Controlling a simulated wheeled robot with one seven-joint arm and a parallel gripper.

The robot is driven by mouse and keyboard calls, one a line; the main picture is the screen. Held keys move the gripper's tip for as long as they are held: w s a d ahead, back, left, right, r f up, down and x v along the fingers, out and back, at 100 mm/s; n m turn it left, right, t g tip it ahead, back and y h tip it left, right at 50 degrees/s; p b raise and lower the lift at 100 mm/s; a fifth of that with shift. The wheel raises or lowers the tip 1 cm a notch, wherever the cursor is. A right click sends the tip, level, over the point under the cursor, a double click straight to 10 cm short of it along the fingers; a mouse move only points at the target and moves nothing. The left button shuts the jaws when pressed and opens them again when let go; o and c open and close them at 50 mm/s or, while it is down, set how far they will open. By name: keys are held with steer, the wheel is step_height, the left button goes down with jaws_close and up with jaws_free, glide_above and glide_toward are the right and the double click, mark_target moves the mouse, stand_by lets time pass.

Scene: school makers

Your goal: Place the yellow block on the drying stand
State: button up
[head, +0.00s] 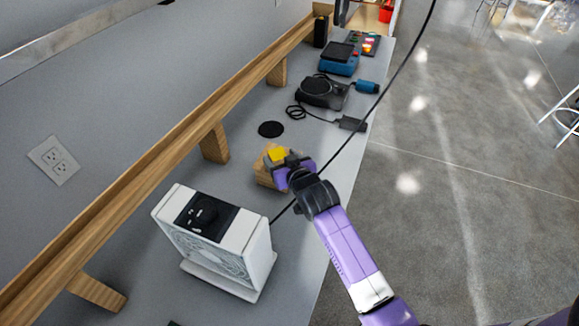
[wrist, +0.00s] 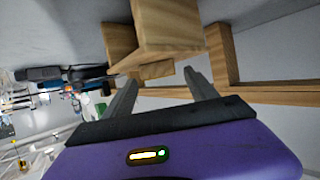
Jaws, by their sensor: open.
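The yellow block (head: 276,153) shows in the head view at the top of a small light-wood stand (head: 264,177), which I take to be the drying stand. Whether the block rests fully on it is hard to tell. My gripper (head: 283,161) is right beside the block, partly covering the stand. In the wrist view my gripper (wrist: 162,78) has its two grey fingers apart, with the wooden stand (wrist: 170,28) close in front of the fingertips. The yellow block is not visible in the wrist view.
A white fan-like box (head: 215,240) stands on the grey bench nearer me. A black disc (head: 271,129), a dark device (head: 322,92) with cables and a blue device (head: 340,58) lie farther along. A wooden rail (head: 170,140) runs along the wall. A black cable crosses near my arm.

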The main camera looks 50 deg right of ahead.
steer(key=s+a+r+n+t+y, duration=0.1)
steer(key=s+a, duration=0.8)
steer(key=s, duration=0.3)
steer(key=s+a+r+n+y, duration=0.1)
steer(key=s+a+y, duration=0.1)
steer(key=s+a, duration=0.85)
steer(key=s+a+r+n+y, duration=0.1)
steer(key=s+r, duration=0.3)
steer(key=s, duration=0.3)
steer(key=s+a+r+n+t+y, duration=0.1)
steer(key=s+r, duration=0.3)
steer(key=s, duration=0.4)
steer(key=shift+s+a+r+n+y+b, duration=0.3)
steer(key=shift+a+r+n+y+b, duration=0.15)
steer(key=shift+a, duration=0.25)
steer(key=shift+f, duration=0.1)
steer(key=shift+c, duration=0.4)
